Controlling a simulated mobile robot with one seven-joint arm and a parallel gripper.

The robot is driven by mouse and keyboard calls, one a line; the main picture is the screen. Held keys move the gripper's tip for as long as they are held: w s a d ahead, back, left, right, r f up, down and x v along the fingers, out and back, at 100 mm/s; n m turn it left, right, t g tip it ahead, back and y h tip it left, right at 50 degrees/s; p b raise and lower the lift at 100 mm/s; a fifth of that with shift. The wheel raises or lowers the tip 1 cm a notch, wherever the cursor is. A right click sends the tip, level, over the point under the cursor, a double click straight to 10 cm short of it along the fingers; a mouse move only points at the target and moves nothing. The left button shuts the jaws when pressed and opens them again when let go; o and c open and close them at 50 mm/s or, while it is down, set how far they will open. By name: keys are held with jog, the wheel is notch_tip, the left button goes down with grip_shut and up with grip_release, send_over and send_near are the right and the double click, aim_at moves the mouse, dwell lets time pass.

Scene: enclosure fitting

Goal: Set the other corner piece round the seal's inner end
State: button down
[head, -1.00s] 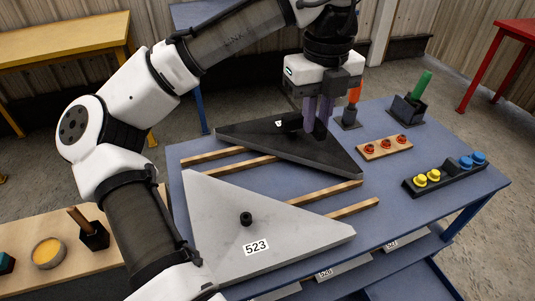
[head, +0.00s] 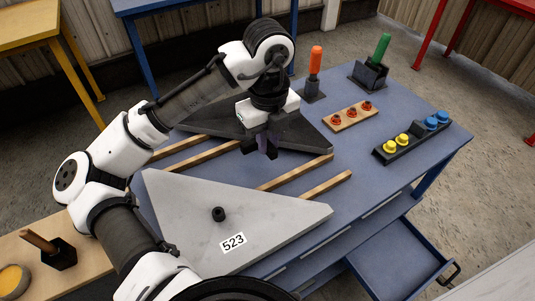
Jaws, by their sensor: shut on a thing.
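My gripper (head: 265,148) is over the wooden rails, at the near edge of a dark triangular plate (head: 308,132). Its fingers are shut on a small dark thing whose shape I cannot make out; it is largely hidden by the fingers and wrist. The dark plate lies across the far ends of the rails. A light grey triangular plate (head: 270,212) marked 523 lies across the near ends, with a black knob (head: 218,213) standing on it. I cannot tell which visible thing is the seal or its inner end, nor pick out another corner piece.
On the blue table (head: 380,190) stand an orange-handled tool (head: 316,60), a green-handled tool (head: 381,48), a wooden block with red parts (head: 351,116) and a black rack with yellow and blue parts (head: 388,150). A blue drawer (head: 400,255) stands open below the right side.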

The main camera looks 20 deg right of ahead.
notch_tip(320, 180, down, 5)
jog(key=shift+f, duration=0.1)
dwell(0.3)
jog(key=shift+f+b, duration=0.35)
jog(key=shift+f, duration=0.25)
jog(key=c, duration=1.4)
grip_release()
